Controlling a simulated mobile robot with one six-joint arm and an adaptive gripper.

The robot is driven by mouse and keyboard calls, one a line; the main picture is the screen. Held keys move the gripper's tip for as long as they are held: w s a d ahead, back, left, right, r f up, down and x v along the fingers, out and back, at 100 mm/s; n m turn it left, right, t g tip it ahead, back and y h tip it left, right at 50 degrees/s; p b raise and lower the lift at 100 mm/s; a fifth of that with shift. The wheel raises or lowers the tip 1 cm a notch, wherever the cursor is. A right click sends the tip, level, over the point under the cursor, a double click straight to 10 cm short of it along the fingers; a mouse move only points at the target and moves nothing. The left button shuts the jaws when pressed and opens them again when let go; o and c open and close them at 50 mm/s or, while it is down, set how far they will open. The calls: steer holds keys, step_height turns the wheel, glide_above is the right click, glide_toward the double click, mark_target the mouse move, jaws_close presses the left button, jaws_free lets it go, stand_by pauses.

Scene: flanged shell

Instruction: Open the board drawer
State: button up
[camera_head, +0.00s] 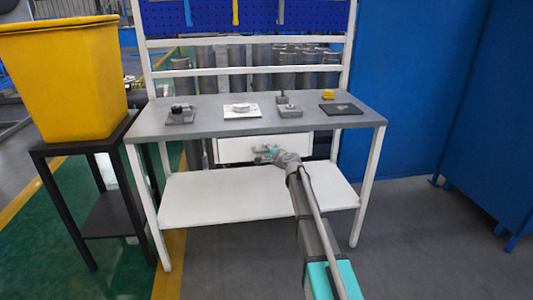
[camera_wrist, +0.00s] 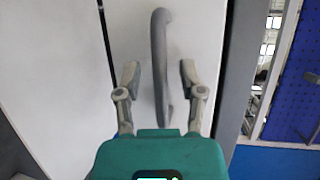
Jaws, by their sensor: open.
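The board drawer (camera_head: 236,151) is a white-fronted drawer under the grey workbench top, and it looks shut. In the wrist view its white front (camera_wrist: 195,30) fills the middle, with a grey bar handle (camera_wrist: 159,50) standing out from it. My gripper (camera_wrist: 159,80) is open, with one finger on each side of the handle. The fingers look apart from the handle; I cannot tell how deep they reach around it. In the head view my gripper (camera_head: 264,152) is at the drawer front and hides much of the handle.
The grey bench top (camera_head: 210,108) holds several small parts and plates. A white lower shelf (camera_head: 230,195) lies below the drawer. A yellow bin (camera_head: 65,75) stands on a black stand at left. Blue panels (camera_head: 415,80) stand at right. The floor in front is clear.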

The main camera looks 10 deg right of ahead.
steer(key=shift+c, duration=0.3)
jaws_close()
